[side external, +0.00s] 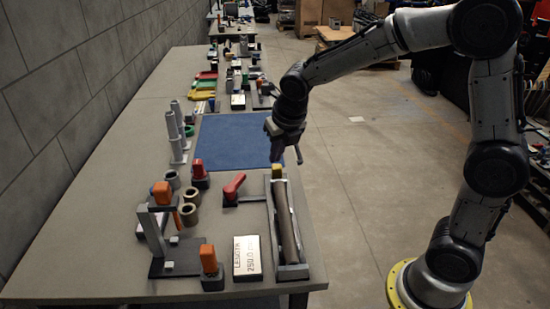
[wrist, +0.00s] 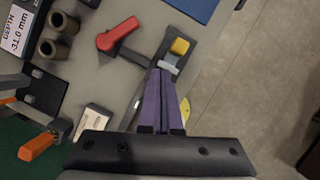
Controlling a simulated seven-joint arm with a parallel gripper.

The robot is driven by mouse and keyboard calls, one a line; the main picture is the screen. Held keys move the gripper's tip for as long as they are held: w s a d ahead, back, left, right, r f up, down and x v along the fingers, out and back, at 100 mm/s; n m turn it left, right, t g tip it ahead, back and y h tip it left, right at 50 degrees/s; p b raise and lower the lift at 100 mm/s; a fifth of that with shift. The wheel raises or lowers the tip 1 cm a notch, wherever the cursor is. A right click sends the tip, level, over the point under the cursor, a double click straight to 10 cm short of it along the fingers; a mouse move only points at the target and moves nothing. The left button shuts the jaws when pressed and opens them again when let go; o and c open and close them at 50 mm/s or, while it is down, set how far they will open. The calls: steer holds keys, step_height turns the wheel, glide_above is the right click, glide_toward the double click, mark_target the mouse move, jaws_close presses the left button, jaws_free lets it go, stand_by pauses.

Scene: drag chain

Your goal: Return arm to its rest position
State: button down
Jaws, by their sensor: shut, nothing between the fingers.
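My gripper (side external: 286,150) hangs in the air above the right edge of the table, near the far end of a narrow dark tray. In the wrist view its purple fingers (wrist: 162,75) are together, with nothing seen between them. The tray (side external: 305,268) holds a long grey-brown bar (side external: 287,222), with a yellow block (side external: 277,172) at its far end. The yellow block also shows in the wrist view (wrist: 180,46), just beyond the fingertips. The fingers hide most of the tray there. My arm reaches in from the right, bent at the elbow.
A red-handled clamp (side external: 234,187) and a white label block (side external: 247,258) stand left of the tray. An orange-topped fixture (side external: 162,193), brown cylinders (side external: 189,215) and grey posts (side external: 174,125) are farther left. A blue mat (side external: 232,138) lies behind. Open floor (side external: 365,180) is to the right.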

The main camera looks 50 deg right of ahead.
steer(key=s+r+m+t, duration=0.3)
steer(key=s+r+m, duration=0.3)
steer(key=s+r, duration=0.4)
steer(key=s+f+m, duration=0.2)
steer(key=s+m, duration=0.5)
steer(key=m, duration=0.5)
steer(key=s+a+f+m+g+y, duration=0.1)
steer(key=s+f+m, duration=0.1)
steer(key=s+m, duration=0.6)
steer(key=m, duration=0.5)
steer(key=shift+a+f+m+y, duration=0.15)
steer(key=shift+a+m+y, duration=0.05)
steer(key=shift+m+y, duration=0.1)
